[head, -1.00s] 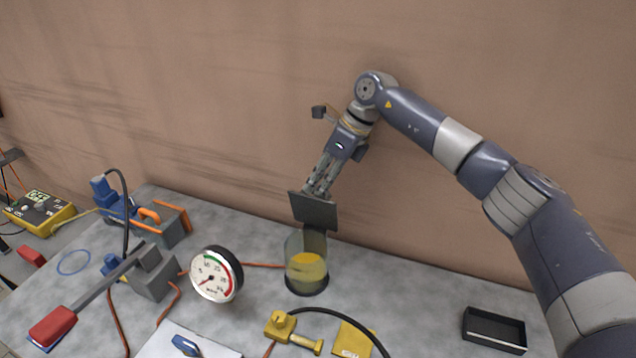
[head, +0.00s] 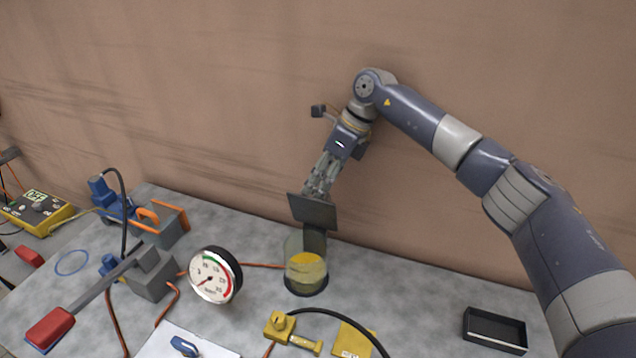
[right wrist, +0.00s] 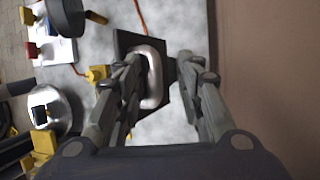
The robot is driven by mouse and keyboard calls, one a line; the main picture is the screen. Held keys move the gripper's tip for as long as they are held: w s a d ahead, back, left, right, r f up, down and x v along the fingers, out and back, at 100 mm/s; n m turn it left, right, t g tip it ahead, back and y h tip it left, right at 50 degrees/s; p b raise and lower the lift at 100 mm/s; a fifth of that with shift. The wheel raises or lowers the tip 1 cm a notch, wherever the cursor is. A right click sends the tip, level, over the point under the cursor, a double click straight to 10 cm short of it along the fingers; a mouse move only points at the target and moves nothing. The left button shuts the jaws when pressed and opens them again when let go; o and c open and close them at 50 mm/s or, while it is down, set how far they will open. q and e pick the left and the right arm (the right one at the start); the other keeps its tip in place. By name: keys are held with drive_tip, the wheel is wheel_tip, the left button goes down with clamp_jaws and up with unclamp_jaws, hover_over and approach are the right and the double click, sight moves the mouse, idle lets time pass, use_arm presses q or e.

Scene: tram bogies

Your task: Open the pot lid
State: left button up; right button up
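The pot (head: 306,278) is a clear round jar with yellow contents, standing on the grey table. Its lid (head: 313,211) is a dark flat plate, raised steeply above the pot's rim. A dark strip runs from the lid down to the back of the pot. In the right wrist view the lid (right wrist: 124,42) carries a silver loop handle (right wrist: 155,72). My right gripper (head: 318,188) is right at the lid's upper side. Its fingers (right wrist: 158,62) stand apart on either side of the handle, with a gap on the right; the left finger partly covers the handle. My left gripper is out of view.
A round pressure gauge (head: 214,275) stands left of the pot. A yellow valve part (head: 290,332) and a black cable are in front. A black open tray (head: 494,331) lies at the right. The wall (head: 230,110) rises close behind. Table between pot and tray is mostly clear.

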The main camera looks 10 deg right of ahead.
wheel_tip(320, 180, up, 10)
drive_tip(key=shift+f, duration=0.15)
drive_tip(key=shift+s, duration=0.1)
idle(0.3)
